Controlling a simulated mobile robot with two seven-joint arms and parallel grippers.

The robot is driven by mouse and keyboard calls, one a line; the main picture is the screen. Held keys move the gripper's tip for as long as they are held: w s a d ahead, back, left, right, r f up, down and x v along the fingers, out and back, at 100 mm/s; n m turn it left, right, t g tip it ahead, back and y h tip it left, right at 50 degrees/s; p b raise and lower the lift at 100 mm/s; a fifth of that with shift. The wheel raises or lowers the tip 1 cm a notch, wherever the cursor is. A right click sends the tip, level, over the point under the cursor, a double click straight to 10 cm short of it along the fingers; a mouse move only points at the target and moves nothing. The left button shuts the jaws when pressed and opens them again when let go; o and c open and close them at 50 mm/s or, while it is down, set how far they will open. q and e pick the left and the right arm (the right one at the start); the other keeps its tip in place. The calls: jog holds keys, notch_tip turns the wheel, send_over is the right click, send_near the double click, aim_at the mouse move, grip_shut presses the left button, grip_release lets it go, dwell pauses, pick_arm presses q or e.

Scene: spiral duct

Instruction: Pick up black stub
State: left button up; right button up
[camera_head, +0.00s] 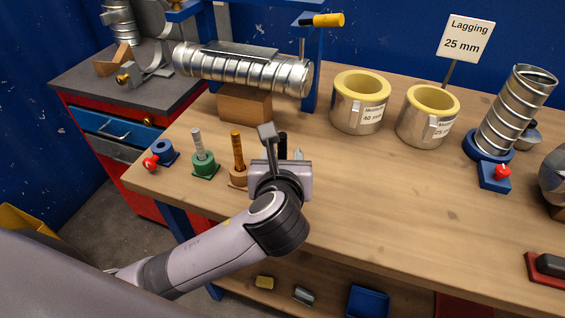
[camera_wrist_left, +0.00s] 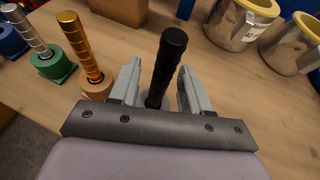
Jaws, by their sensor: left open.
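The black stub (camera_wrist_left: 168,58) stands upright in the left wrist view, between the two fingers of my left gripper (camera_wrist_left: 158,90). The gripper is open, with a finger on each side of the stub. I cannot tell whether either finger touches it. In the head view only a small dark part of the stub (camera_head: 283,143) shows beside the left gripper (camera_head: 284,147), which hides the rest. My right gripper is in neither view.
An orange stub (camera_head: 237,148) and a grey stub on a green base (camera_head: 203,160) stand left of the gripper. A ribbed metal duct (camera_head: 240,72) lies on a wooden block behind. Two lagging rings (camera_head: 360,112) stand further right.

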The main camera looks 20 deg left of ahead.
pick_arm(q)
jog(key=shift+x, duration=0.9)
jog(key=shift+c, duration=0.3)
grip_shut()
jog(key=shift+r, duration=0.15)
